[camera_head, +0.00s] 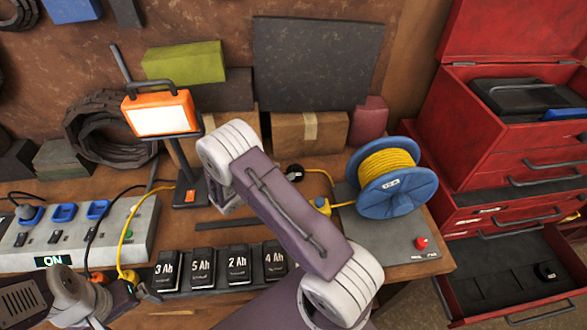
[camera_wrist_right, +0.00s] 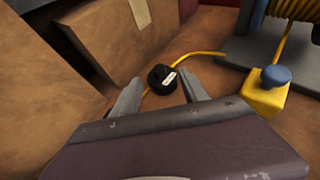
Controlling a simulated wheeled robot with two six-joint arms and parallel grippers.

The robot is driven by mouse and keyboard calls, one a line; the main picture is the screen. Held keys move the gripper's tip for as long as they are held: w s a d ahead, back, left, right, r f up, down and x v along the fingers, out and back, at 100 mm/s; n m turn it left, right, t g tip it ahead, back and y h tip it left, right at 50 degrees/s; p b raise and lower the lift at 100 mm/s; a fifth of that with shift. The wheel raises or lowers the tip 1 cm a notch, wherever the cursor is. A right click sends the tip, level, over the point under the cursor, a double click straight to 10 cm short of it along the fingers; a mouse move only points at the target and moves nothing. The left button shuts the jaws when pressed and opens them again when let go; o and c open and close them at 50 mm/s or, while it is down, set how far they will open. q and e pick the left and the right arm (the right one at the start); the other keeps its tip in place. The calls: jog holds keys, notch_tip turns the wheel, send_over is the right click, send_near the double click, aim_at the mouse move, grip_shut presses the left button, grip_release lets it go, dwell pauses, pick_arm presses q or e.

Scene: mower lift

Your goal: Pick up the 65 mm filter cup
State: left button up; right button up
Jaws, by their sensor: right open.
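A small black round cup (camera_wrist_right: 162,78) with a white label stands on the wooden bench in the right wrist view. It also shows in the head view (camera_head: 294,173), right of my right wrist. Its label is too small to read, so I cannot confirm the size. My right gripper (camera_wrist_right: 160,77) is open, its two fingers pointing toward the cup, one on each side in the picture. The cup seems a little beyond the fingertips, apart from them. My left gripper (camera_head: 125,293) is low at the left by the power strip; its jaws are unclear.
A blue cable reel (camera_head: 397,190) stands right; cardboard boxes (camera_head: 305,132) stand behind. Labelled batteries (camera_head: 238,266) line the front. Another black round piece (camera_head: 546,271) lies in the red cabinet's open drawer.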

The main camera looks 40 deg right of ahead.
aim_at(295, 167)
jog(key=p+x, duration=0.1)
jog(key=x, duration=0.5)
jog(key=shift+w+d+f+p, duration=0.1)
jog(key=shift+w+f+p, duration=0.05)
jog(key=shift+f+p, duration=0.15)
jog(key=shift+d+f, duration=0.1)
jog(key=shift+d, duration=0.25)
jog(key=shift+w+d+f, duration=0.15)
jog(key=shift+d+f, duration=0.05)
grip_shut()
